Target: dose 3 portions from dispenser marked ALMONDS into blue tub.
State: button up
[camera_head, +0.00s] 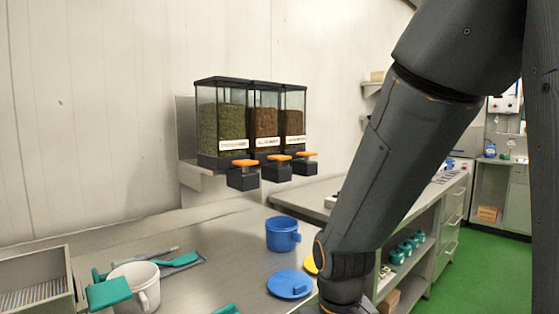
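Three clear dispensers with black lids hang side by side on the wall. The left one (222,118) holds green contents; the middle one (266,115) and right one (294,115) hold brown contents. Each has a white label, too small to read surely, so I cannot tell which is marked ALMONDS. Orange knobs sit above black outlets below them. The blue tub (281,235) stands upright on the steel counter, in front of and below the dispensers, not under an outlet. My arm comes down on the right; my gripper is out of view below.
A blue lid (290,285) lies on the counter near the tub, with a yellow item (311,264) partly behind my arm. A white mug-like pot (141,284), teal tools (180,260) and a steel tray (35,281) are at left.

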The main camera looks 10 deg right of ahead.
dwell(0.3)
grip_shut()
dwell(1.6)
